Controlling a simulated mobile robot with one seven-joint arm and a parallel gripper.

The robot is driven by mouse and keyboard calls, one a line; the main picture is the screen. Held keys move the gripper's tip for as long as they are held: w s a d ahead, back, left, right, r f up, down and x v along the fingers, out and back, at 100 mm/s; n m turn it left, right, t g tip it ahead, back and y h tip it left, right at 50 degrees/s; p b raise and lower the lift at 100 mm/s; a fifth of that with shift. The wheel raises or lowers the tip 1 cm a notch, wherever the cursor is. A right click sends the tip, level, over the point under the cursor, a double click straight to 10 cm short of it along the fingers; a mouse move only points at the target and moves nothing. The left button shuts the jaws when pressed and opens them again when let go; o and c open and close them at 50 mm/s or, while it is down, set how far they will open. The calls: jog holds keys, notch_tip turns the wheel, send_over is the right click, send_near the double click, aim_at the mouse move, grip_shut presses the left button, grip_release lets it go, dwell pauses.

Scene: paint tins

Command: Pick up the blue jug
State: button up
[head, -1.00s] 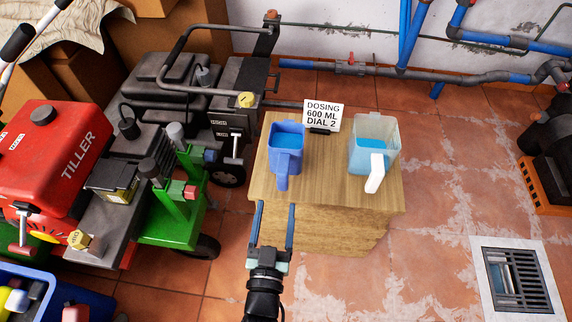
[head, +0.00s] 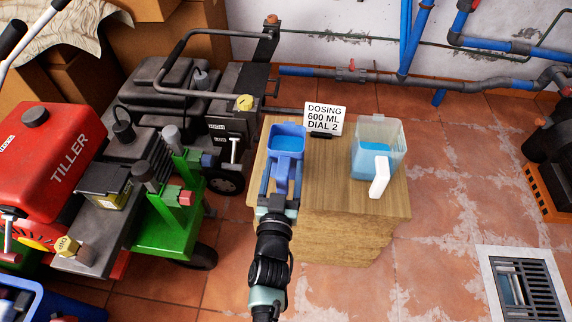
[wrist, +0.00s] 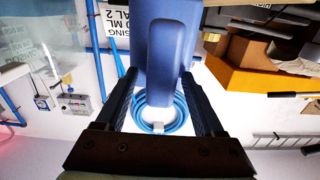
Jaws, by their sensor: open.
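The blue jug (head: 287,139) stands upright on the left part of the small wooden table (head: 335,205), with blue liquid inside. Its handle faces me. My gripper (head: 279,180) is open at the jug's near side, with a finger on each side of the handle. In the wrist view the jug (wrist: 164,45) fills the top middle, and its handle hangs between the two fingers of my gripper (wrist: 163,98). I cannot tell whether either finger touches the handle.
A clear jug (head: 378,145) with blue liquid and a white handle stands to the right on the table. A dosing sign (head: 324,120) stands at the back. A red tiller (head: 60,150) and green machine parts (head: 175,230) crowd the left. A floor drain (head: 520,285) lies right.

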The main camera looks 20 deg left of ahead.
grip_shut()
notch_tip(320, 180, up, 10)
jog(key=p, duration=0.8)
jog(key=shift+r+p, duration=0.2)
jog(key=shift+p, duration=0.2)
jog(key=c, duration=0.7)
grip_release()
grip_shut()
